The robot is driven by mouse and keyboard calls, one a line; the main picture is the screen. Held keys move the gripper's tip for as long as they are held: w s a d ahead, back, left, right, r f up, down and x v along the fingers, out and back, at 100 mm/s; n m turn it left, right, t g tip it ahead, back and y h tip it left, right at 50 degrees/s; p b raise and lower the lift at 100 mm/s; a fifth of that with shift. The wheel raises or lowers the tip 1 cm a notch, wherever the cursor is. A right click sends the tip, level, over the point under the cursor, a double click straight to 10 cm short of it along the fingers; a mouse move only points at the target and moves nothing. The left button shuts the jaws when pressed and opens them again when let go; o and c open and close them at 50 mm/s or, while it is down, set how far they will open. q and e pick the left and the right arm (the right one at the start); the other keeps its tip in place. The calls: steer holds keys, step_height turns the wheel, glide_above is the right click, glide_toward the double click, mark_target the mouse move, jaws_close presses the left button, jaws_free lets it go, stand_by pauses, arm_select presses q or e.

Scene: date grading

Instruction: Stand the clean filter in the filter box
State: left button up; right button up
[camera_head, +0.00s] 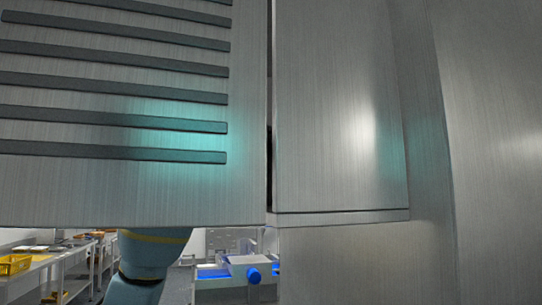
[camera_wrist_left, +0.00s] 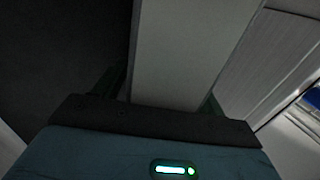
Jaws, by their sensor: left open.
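My left gripper (camera_wrist_left: 162,92) shows in the left wrist view with its dark fingers apart, so it is open. A pale grey, flat-sided piece (camera_wrist_left: 188,50) runs up the picture between the fingers. I cannot tell whether it is the clean filter or part of a housing, nor whether the fingers touch it. In the head view my left arm shows only in part, below the metal cabinet; its gripper is hidden there. Neither the clean filter nor the filter box can be made out for certain. My right gripper is not in view.
A large brushed-metal cabinet with a slotted panel (camera_head: 115,190) and a plain panel (camera_head: 335,110) fills most of the head view, very close.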

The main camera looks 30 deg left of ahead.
arm_select(q)
steer(key=shift+r, duration=0.1)
steer(key=v, duration=1.2)
steer(key=shift+r, duration=0.1)
